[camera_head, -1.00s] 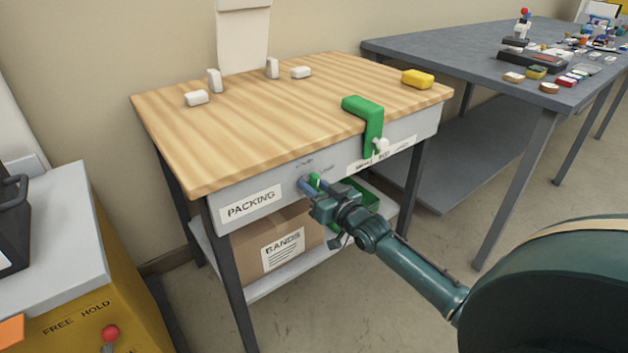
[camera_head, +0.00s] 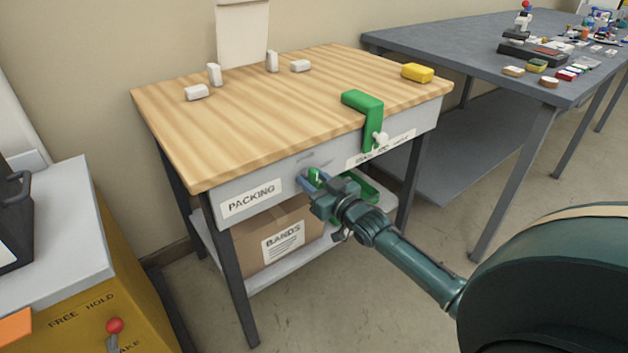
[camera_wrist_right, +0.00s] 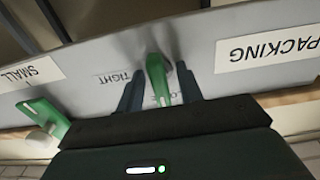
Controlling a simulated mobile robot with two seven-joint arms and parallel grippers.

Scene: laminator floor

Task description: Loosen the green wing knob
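The green wing knob (camera_head: 314,174) is on the grey front panel of the wooden-topped bench, right of the PACKING label. In the right wrist view the knob (camera_wrist_right: 158,80) stands between the two dark fingers of my right gripper (camera_wrist_right: 160,88). Narrow gaps show beside the knob, so the fingers look apart around it, not clamped. In that view the word TIGHT (camera_wrist_right: 114,77) is left of the knob; another marking by the knob is partly hidden. In the head view my right gripper (camera_head: 312,182) reaches the panel from the lower right. My left gripper is out of view.
A green clamp (camera_head: 364,104) hangs over the bench's front edge, right of the knob. A cardboard box (camera_head: 247,232) and a green bin (camera_head: 362,190) are on the shelf below.

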